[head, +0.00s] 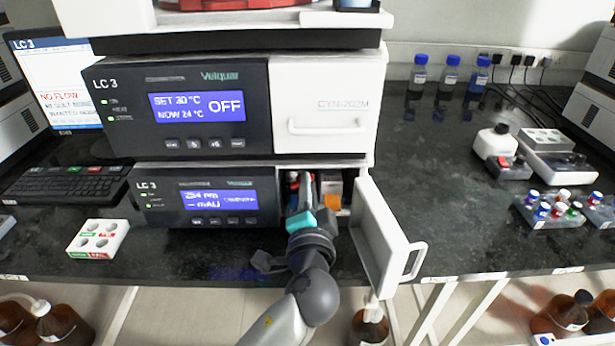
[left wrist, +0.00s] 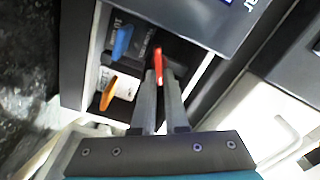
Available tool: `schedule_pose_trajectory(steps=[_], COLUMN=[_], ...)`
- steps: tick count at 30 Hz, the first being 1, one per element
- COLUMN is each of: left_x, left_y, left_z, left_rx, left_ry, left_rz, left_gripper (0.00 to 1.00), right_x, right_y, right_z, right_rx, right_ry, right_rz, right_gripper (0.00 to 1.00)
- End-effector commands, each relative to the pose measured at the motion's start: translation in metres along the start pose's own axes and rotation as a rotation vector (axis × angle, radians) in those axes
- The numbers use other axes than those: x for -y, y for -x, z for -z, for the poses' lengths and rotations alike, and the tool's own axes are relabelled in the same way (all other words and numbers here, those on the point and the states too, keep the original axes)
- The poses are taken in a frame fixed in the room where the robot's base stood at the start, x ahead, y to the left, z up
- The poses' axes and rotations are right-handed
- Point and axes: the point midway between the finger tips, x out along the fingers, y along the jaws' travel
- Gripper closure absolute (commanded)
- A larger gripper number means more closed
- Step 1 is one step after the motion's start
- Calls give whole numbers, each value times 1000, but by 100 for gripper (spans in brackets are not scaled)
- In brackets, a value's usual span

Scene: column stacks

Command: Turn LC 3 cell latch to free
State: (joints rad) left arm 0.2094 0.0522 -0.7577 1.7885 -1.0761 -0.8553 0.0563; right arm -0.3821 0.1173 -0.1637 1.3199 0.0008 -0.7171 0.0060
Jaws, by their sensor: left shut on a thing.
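The lower LC 3 unit (head: 207,202) has its white door (head: 381,232) swung open to the right, baring a small compartment. My left gripper (head: 300,207) reaches into the left part of that opening. In the left wrist view, its two fingers (left wrist: 158,98) are closed together on a slim red lever (left wrist: 158,66), which stands out between the tips. A blue lever (left wrist: 123,40) and an orange lever (left wrist: 107,95) are beside it, apart from the fingers. I cannot read any latch marking. My right gripper is not in view.
The upper LC 3 unit (head: 213,106), showing OFF, sits directly above. The open door stands close to the right of my left arm. A white holder with round wells (head: 98,239) is on the dark bench at left.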

Motion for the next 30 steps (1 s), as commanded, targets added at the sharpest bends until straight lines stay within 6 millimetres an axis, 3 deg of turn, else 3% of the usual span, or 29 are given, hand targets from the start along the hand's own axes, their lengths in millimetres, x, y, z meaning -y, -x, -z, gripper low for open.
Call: schedule_pose_trajectory(steps=[16,30], left_x=[-3,-5], left_y=[-1,-1], left_z=[0,-1], left_rx=[1,0], left_ry=[-394,-516], left_rz=[1,3], left_gripper=[100,100], right_x=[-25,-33], right_y=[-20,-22], right_z=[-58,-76], right_rx=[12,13], right_ry=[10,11], right_rz=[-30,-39], right_gripper=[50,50])
